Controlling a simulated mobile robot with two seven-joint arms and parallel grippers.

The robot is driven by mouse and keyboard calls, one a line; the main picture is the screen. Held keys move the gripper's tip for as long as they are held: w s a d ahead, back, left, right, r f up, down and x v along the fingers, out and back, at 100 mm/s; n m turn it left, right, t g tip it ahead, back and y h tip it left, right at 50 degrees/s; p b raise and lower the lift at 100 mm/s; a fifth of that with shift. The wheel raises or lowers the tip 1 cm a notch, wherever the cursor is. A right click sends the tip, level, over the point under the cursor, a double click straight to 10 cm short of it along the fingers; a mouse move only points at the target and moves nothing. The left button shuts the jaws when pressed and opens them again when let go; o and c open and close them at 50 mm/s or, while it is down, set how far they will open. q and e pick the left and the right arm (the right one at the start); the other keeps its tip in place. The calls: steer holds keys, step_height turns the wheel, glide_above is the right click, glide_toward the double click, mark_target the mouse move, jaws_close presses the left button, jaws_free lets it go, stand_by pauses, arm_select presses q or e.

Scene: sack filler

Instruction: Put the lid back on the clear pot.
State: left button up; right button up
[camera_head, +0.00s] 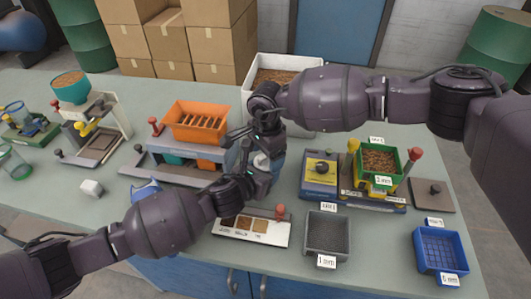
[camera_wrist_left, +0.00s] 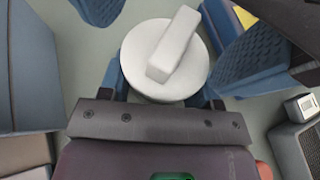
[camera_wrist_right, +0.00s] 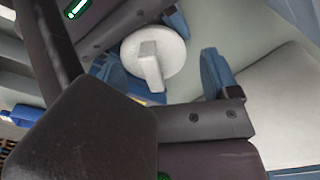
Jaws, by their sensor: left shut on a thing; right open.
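A round white lid (camera_wrist_left: 165,60) with a raised bar handle lies face up between the fingers of my left gripper (camera_wrist_left: 160,92). The lid also shows in the right wrist view (camera_wrist_right: 152,55) and, partly covered, in the head view (camera_head: 262,160). The left fingers are shut below the lid's rim, on what appears to be the clear pot; its walls are mostly hidden by the lid and fingers. I cannot tell whether the lid is fully seated. My right gripper (camera_head: 270,142) is open, its blue fingers spread to either side just above the lid.
An orange slotted hopper (camera_head: 197,122) stands left of the grippers. A yellow-topped device (camera_head: 320,170) and a green sieve tray (camera_head: 379,162) are to the right. A sample strip (camera_head: 268,231), grey tray (camera_head: 327,233) and blue tray (camera_head: 439,250) lie in front. The table's front left is fairly clear.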

arm_select(q)
steer(key=shift+w+a, duration=0.1)
steer(key=shift+w, duration=0.1)
arm_select(e)
steer(key=shift+s+r, duration=0.1)
steer(key=shift+r, duration=3.85)
arm_select(q)
steer(key=o, duration=1.4)
steer(key=shift+c, duration=0.2)
steer(key=p+v, duration=0.1)
steer(key=v, duration=1)
steer(key=shift+f, duration=0.1)
arm_select(e)
steer(key=shift+r, duration=0.95)
